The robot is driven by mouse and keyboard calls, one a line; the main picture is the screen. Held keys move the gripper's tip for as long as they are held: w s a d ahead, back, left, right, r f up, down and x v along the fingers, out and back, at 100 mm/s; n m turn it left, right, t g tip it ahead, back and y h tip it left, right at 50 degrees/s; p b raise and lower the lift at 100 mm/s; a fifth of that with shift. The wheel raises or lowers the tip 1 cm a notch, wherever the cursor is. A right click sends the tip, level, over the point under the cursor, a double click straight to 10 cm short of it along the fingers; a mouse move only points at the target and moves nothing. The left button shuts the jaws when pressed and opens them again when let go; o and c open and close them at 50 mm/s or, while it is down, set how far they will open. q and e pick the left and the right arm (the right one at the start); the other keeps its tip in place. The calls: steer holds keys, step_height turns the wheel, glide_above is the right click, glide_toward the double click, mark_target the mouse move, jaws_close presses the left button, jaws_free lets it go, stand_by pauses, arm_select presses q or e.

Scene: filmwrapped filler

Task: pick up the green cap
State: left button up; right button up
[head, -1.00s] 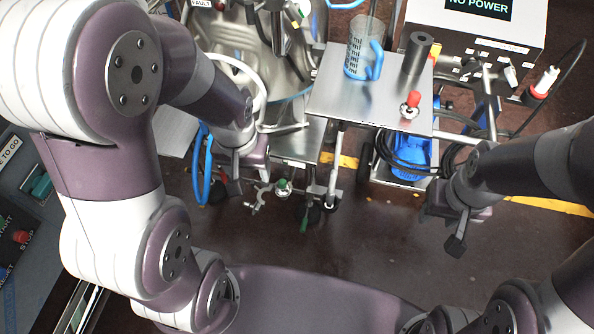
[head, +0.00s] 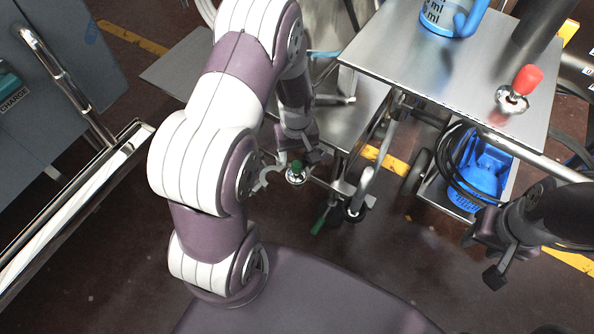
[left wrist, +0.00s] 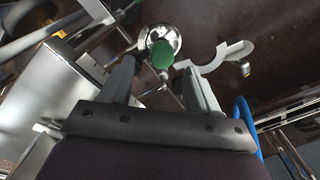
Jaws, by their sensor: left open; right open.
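The green cap (head: 297,165) is a small dark green knob on a round silver fitting, low beside the metal cart. The left wrist view shows the cap (left wrist: 162,54) in line with the gap between my left fingertips. My left gripper (head: 299,156) is open and empty, just behind the cap in the head view. Whether the fingers reach down around the cap, I cannot tell; no grip on it shows. My right gripper (head: 483,258) is open and empty, at the lower right, well away from the cap.
A metal cart top (head: 440,75) carries a blue-marked measuring jug (head: 440,18), a dark cylinder and a red-capped fitting (head: 519,89). A pale curved clamp (head: 266,178) sits left of the cap. A blue item (head: 485,165) lies below the cart. Dark floor is open in front.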

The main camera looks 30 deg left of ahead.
mark_target(297, 164)
arm_select(q)
steer(key=f, duration=0.1)
steer(key=f+b, duration=0.1)
steer(key=f, duration=0.1)
steer(key=f+b, duration=0.1)
steer(key=shift+s+d+f, duration=0.15)
steer(key=shift+s+f, duration=0.15)
steer(key=shift+f, duration=0.05)
steer(key=shift+r, duration=0.1)
jaws_close()
steer(key=shift+r, duration=0.15)
